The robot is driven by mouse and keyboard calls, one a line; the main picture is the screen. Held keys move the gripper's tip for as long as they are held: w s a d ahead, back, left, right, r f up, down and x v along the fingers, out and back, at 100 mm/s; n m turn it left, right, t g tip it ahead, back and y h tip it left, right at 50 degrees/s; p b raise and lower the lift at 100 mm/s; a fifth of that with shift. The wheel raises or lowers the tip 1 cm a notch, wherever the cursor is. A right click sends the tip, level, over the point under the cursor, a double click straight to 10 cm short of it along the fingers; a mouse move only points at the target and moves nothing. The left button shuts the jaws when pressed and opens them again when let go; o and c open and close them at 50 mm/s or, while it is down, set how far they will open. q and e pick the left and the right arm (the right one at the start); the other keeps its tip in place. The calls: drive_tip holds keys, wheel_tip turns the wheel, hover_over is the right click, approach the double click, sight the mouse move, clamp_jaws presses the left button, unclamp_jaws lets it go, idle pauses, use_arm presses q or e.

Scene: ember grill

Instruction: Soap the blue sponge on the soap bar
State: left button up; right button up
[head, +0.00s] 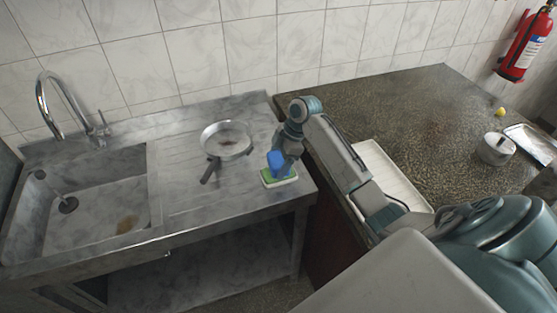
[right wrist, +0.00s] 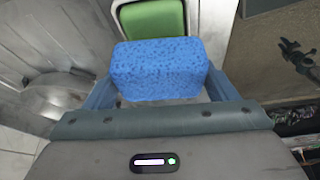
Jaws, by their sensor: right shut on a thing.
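The blue sponge (head: 277,160) is between the fingers of my right gripper (head: 280,158), which is shut on it. In the right wrist view, the sponge (right wrist: 160,70) spans the gap between both fingers. The green soap bar (head: 272,178) lies in a pale dish (head: 284,184) near the right front corner of the steel sink top. The soap bar (right wrist: 150,20) also shows just beyond the sponge in the right wrist view. The sponge is over or against the soap; I cannot tell whether they touch. My left gripper is not in view.
A pan (head: 226,140) with a dark handle stands left of the soap. The sink basin (head: 100,215) is further left, with a tap (head: 62,105) behind. A dark counter (head: 400,115) on the right holds a white tray (head: 392,178) and a small pot (head: 496,149).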

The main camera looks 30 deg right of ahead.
sight(272, 160)
drive_tip(key=shift+f, duration=0.5)
idle(0.4)
drive_tip(key=shift+s+f, duration=0.1)
idle(1.5)
wheel_tip(272, 160, up, 7)
drive_tip(key=p, duration=0.6)
drive_tip(key=shift+p, duration=0.3)
idle(0.4)
